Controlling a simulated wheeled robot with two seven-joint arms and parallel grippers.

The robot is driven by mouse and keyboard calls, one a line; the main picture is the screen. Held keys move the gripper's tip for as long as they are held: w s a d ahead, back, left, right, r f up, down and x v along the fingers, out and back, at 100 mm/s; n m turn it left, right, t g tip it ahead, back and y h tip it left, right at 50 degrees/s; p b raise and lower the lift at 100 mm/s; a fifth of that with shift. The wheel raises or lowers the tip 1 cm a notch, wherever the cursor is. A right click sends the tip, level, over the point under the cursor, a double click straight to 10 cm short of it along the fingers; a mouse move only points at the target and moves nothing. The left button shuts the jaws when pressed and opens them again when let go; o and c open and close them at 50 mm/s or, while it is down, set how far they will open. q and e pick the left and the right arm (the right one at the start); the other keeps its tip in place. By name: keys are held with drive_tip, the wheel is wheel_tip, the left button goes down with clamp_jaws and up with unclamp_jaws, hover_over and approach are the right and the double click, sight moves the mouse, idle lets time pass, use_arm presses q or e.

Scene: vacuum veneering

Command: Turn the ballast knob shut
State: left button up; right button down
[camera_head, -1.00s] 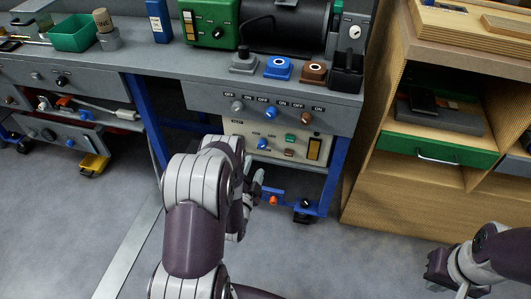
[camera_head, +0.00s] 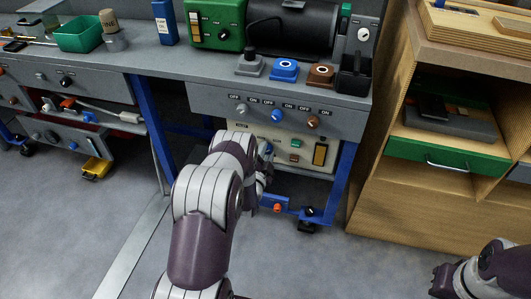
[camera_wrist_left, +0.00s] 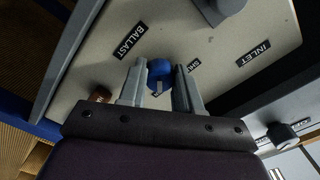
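The blue ballast knob (camera_wrist_left: 160,70) sits on a pale panel beside the BALLAST label (camera_wrist_left: 130,42) in the left wrist view. A label on its other side is partly hidden by a finger. My left gripper (camera_wrist_left: 160,80) is open, with one finger on each side of the knob. A narrow gap seems to show at each finger, but I cannot tell whether either touches it. In the head view, my left arm covers much of the cream panel (camera_head: 295,133), and its gripper is mostly hidden. My right gripper (camera_head: 440,280) is low at the right, away from the panel.
Above the panel is a grey switch box (camera_head: 330,112) with several knobs. The bench top holds a blue button box (camera_head: 284,70), a brown one (camera_head: 320,75) and a green unit (camera_head: 215,25). A wooden cabinet (camera_head: 400,205) stands right. The floor between is clear.

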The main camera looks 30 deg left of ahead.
use_arm(q)
drive_tip(key=shift+n, duration=0.4)
drive_tip(key=n, duration=0.3)
drive_tip(key=shift+n, duration=0.4)
drive_tip(key=n, duration=0.4)
drive_tip(key=shift+d+f+n+p, duration=0.1)
drive_tip(key=shift+n+p, duration=0.2)
drive_tip(key=shift+p, duration=0.1)
drive_tip(key=n, duration=0.8)
drive_tip(key=shift+n+p, duration=0.3)
drive_tip(key=shift+d, duration=0.1)
drive_tip(key=o, duration=1)
drive_tip(key=shift+o, duration=0.2)
